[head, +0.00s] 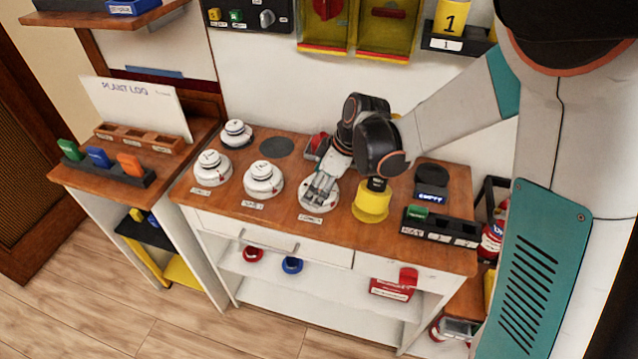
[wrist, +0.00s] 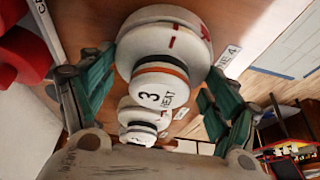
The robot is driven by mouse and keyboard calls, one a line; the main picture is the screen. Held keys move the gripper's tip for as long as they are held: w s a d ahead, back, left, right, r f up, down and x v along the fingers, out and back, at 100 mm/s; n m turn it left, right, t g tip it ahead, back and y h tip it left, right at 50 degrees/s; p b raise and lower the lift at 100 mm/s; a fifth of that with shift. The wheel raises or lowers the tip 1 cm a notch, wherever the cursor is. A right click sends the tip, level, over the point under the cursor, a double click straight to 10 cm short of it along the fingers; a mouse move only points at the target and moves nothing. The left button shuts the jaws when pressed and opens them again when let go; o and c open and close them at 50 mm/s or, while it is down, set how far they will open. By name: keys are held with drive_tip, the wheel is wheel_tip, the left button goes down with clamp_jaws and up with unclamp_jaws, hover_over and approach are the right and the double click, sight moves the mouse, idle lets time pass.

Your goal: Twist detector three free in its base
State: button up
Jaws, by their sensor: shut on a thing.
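Detector three (wrist: 158,86) is a round white head marked "3 HEAT" with an orange band. It sits on its wide white base (wrist: 165,30), which has red marks on its rim. My gripper (wrist: 162,78) has a teal-padded finger on either side of detector three and is shut on it. In the head view my gripper (head: 320,188) comes down over the third base (head: 309,207) in the front row and hides most of the detector. A label ending in "4" lies beside the base in the wrist view.
Two other detectors stand left, at the front left (head: 212,166) and nearer (head: 264,180); another (head: 236,133) stands behind. A yellow cup-like piece (head: 371,203) is close right of my gripper. A black key rack (head: 440,226) is at the right edge.

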drive_tip(key=o, duration=1.1)
drive_tip(key=shift+r, duration=0.1)
